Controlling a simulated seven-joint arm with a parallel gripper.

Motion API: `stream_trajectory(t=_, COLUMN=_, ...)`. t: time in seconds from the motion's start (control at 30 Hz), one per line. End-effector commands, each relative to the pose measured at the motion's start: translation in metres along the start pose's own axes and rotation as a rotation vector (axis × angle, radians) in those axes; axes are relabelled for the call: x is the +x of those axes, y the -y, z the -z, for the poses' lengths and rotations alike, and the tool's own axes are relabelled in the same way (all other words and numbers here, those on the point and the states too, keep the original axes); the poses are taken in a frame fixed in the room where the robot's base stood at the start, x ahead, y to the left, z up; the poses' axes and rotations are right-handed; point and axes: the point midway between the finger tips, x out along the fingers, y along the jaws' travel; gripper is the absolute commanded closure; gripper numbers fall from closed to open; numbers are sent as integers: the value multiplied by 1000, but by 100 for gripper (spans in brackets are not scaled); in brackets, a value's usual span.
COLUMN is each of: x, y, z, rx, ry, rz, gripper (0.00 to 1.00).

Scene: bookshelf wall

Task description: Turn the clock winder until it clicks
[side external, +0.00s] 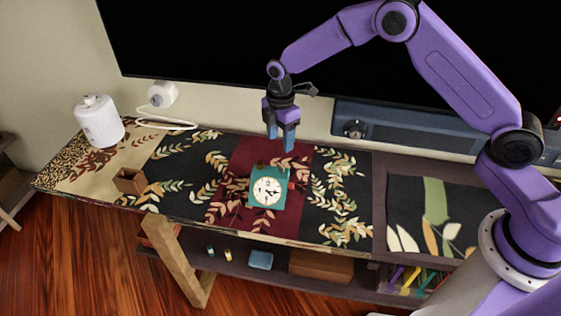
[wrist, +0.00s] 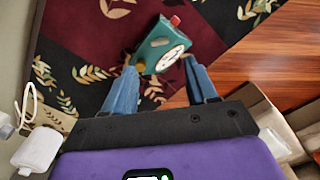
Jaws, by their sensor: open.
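A teal box-shaped clock (side external: 269,187) with a round white dial stands on the dark red middle part of the patterned runner. It also shows in the wrist view (wrist: 160,47), beyond and between my fingers. A red knob (wrist: 175,20) sticks out of one side, and a brass-brown knob (wrist: 140,66) sits on another face, its top in the side view. The frames do not make clear which knob is the winder. My gripper (side external: 282,145) is open and empty, with blue fingers pointing down. It hangs above and behind the clock, apart from it.
A small brown open box (side external: 130,181) and a white canister (side external: 98,121) stand on the left of the table. A white cable and plug (side external: 163,95) lie behind. A dark screen (side external: 220,45) and a grey-blue soundbar (side external: 405,125) border the back. The runner around the clock is clear.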

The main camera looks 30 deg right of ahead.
Motion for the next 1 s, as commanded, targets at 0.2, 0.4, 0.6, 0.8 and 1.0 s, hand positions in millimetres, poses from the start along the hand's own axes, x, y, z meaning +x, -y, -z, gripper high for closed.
stream_trajectory(t=0.2, x=43, y=1, z=0, rx=0, ry=1, rz=3, gripper=43)
stream_trajectory(t=0.4, x=75, y=1, z=0, rx=0, ry=1, rz=2, gripper=43)
stream_trajectory(t=0.6, x=93, y=0, z=0, rx=0, ry=0, rz=0, gripper=43)
stream_trajectory(t=0.8, x=97, y=0, z=0, rx=1, ry=0, rz=-1, gripper=43)
stream_trajectory(t=1.0, x=97, y=0, z=0, rx=1, ry=0, rz=-1, gripper=52)
